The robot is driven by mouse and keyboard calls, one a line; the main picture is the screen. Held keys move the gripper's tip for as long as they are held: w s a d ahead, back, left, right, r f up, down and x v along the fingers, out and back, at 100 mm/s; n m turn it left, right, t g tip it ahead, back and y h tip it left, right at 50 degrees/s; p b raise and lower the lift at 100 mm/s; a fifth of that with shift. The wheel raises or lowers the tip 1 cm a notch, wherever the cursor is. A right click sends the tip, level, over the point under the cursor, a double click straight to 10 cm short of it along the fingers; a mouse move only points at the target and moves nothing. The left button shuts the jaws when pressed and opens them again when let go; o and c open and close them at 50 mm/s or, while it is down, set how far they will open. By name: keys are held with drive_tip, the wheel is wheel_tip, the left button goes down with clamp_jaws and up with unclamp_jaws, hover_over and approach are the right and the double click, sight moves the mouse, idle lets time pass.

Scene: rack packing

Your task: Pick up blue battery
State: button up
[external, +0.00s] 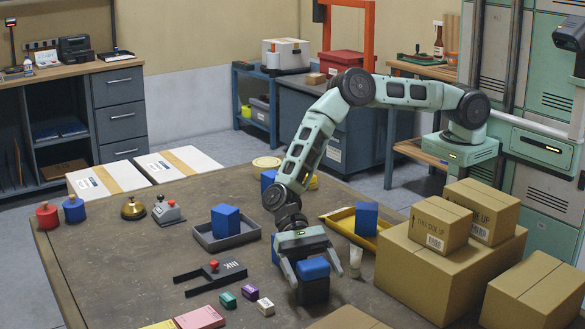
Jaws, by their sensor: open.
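Several blue blocks stand on the brown table; no label shows which is called the battery. One blue block (313,270) stands at the table's front, its top lit and its front dark. My gripper (314,274) points down over it, open, with a finger on either side; whether the fingers touch it I cannot tell. Another blue block (276,249) is partly hidden behind my gripper. Others are in the grey tray (243,240), in the yellow tray (335,221) and behind my arm (268,180).
Cardboard boxes (425,272) crowd the table's right side. A small pale cup (355,258) stands just right of my gripper. A black stamp holder (210,276) and small green, purple and white blocks (250,292) lie to the left.

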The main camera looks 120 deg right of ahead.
drive_tip(key=c, duration=1.4)
drive_tip(key=shift+o, duration=0.2)
drive_tip(key=shift+r, duration=0.2)
